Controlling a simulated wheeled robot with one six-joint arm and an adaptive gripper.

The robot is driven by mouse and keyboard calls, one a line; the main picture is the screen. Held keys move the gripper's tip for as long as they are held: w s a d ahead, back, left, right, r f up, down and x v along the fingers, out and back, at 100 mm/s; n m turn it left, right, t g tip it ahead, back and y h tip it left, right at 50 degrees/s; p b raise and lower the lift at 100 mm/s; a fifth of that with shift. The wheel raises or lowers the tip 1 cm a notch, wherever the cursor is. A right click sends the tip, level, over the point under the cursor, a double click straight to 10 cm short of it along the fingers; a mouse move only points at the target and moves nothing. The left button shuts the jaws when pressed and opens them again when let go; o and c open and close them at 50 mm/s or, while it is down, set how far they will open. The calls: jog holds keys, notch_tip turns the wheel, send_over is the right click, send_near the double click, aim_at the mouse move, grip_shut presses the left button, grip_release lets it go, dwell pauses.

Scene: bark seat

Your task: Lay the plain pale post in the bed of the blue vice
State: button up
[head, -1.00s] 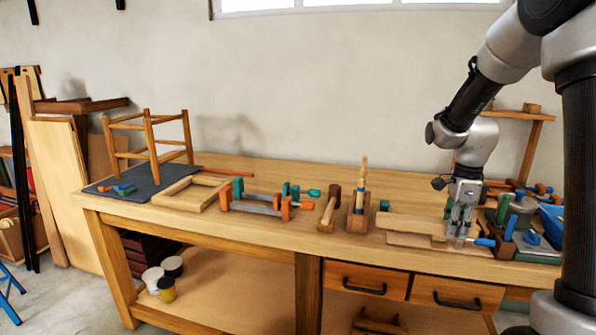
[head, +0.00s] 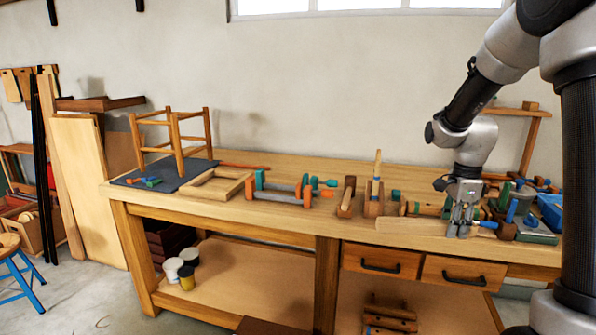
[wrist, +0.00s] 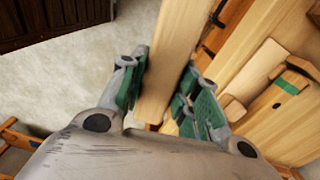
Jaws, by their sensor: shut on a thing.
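My gripper (head: 462,215) is over the right part of the workbench. In the wrist view its green-padded fingers are closed on the sides of a plain pale post (wrist: 172,60). In the head view a long pale piece (head: 408,227), apparently this post, reaches left from the fingers along the bench's front edge, roughly level. Whether it touches the bench is unclear.
Brown wooden tools (head: 347,197) and an upright peg (head: 377,163) stand left of the post. A blue bin (head: 551,212) crowds the right end.

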aim_at(429, 235)
jog(key=n, duration=0.2)
jog(key=w+n, duration=0.1)
jog(key=n, duration=0.1)
jog(key=shift+w+d, duration=0.1)
jog(key=shift+w, duration=0.1)
jog(key=w+a+f+n, duration=0.2)
jog(key=a+f+n, duration=0.9)
jog(key=f+n, duration=0.3)
jog(key=shift+a+f+n, duration=0.15)
jog(key=shift+f+n, duration=0.1)
jog(key=shift+n, duration=0.45)
